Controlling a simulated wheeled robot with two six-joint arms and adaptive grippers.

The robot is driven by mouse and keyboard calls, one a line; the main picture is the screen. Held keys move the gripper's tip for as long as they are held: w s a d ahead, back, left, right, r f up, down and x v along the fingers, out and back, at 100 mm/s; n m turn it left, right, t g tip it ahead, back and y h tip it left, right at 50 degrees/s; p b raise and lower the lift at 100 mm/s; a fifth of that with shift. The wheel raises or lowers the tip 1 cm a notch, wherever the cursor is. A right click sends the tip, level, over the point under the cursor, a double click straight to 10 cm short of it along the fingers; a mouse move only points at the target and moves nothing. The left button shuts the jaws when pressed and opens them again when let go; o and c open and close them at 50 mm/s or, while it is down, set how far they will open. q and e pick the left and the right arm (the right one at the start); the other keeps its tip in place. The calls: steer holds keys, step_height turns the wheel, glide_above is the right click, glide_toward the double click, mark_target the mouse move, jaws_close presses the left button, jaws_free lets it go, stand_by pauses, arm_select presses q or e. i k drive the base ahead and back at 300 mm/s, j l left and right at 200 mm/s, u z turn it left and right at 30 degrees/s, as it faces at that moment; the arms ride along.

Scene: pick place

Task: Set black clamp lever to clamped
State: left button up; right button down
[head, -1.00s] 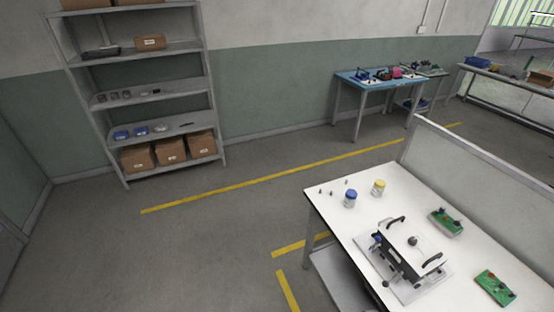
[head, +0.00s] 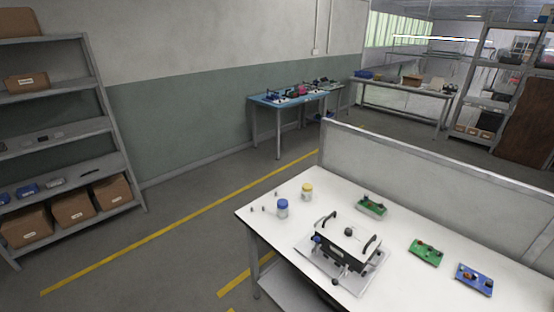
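A clamping fixture (head: 345,247) with a black and white body and two black arched handles stands on a light base plate on the white table (head: 300,195). A dark round knob shows on its top, and a small blue part is at its left side. Small dark lever-like parts are at its front, too small to tell which is the black clamp lever or how it is set. Neither of my grippers is in view.
Green boards (head: 425,252) and a blue board (head: 474,279) lie to the right. A grey partition (head: 430,185) borders the table's back. Floor left of the table is clear.

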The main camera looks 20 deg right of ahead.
mark_target(335, 282)
steer(key=l+z, duration=0.2)
steer(key=z, duration=1)
